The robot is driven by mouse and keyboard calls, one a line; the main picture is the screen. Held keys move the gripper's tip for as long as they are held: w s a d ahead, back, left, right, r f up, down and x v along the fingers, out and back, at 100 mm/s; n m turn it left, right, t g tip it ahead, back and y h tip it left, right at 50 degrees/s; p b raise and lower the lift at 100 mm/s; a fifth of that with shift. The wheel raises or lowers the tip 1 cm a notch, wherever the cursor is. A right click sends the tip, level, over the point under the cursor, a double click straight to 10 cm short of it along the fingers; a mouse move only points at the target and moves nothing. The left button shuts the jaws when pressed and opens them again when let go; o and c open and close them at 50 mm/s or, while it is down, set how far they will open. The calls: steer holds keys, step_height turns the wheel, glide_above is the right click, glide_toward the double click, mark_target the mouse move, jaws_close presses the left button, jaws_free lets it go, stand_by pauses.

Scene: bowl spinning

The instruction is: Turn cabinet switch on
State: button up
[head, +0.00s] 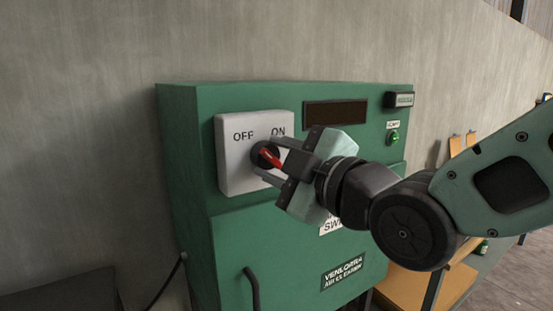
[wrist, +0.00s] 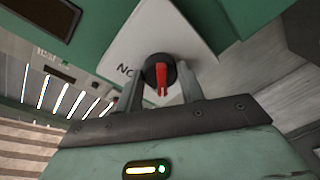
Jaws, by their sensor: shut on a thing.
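The green cabinet (head: 185,150) stands against the wall, with a white switch plate (head: 232,170) on its upper front. The plate is marked OFF on the left and ON on the right. A round black switch knob with a red handle (head: 270,158) sits below these labels, and the handle looks slanted in the head view. My gripper (head: 266,157) is shut on the knob, with one finger on either side. In the wrist view the red handle (wrist: 162,78) shows between the fingertips (wrist: 160,72). Part of the plate is hidden by my gripper.
A green indicator (head: 393,137) and a dark display (head: 335,113) are on the cabinet's upper right. A door handle (head: 251,288) sticks out below the plate. A bench with boards (head: 457,285) stands at the right. A dark surface (head: 60,293) is at lower left.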

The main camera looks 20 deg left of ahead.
steer(key=shift+f+b, duration=0.15)
steer(key=shift+b, duration=0.3)
steer(key=m+b, duration=0.2)
steer(key=shift+f+b, duration=0.2)
steer(key=shift+b, duration=0.2)
steer(key=shift+f+m+t+b, duration=0.1)
steer(key=shift+m+t+b, duration=0.2)
steer(key=shift+m+b, duration=0.8)
steer(key=m+b, duration=0.4)
steer(key=b, duration=0.1)
steer(key=shift+s+y, duration=0.1)
steer(key=shift+y, duration=0.2)
steer(key=m+b, duration=0.3)
steer(key=m+t+b, duration=0.1)
steer(key=m+b, duration=0.2)
steer(key=shift+t, duration=0.3)
steer(key=m+b, duration=0.3)
steer(key=m, duration=0.2)
steer(key=shift+s+a+h, duration=0.1)
steer(key=shift+a+h, duration=0.05)
steer(key=shift+h, duration=0.25)
steer(key=shift+t, duration=0.4)
steer(key=shift+r+m, duration=0.2)
steer(key=shift+m, duration=0.1)
